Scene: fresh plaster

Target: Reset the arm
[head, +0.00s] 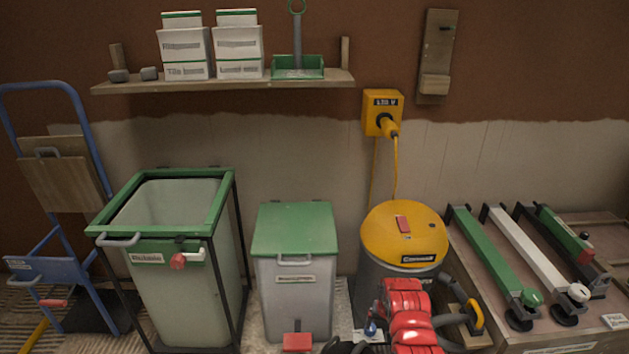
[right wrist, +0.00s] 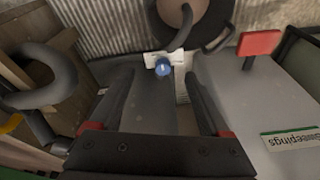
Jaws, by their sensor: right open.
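My right arm, with red links (head: 405,312), reaches in at the bottom of the head view, in front of the yellow-topped vacuum. My right gripper (right wrist: 160,82) is open in the right wrist view, its two dark fingers apart with nothing held between them. A blue knob (right wrist: 163,67) shows beyond the fingertips, near a white label; I cannot tell its distance. In the head view, only a dark bit at the bottom edge may be the gripper. My left gripper is not in view.
The vacuum (head: 403,232) and a grey bin with a green lid (head: 293,230) and red pedal (head: 297,342) stand close by. A green-framed rubble bin (head: 228,200) and blue hand truck (head: 75,100) are left. A bench (head: 470,262) with clamps is right.

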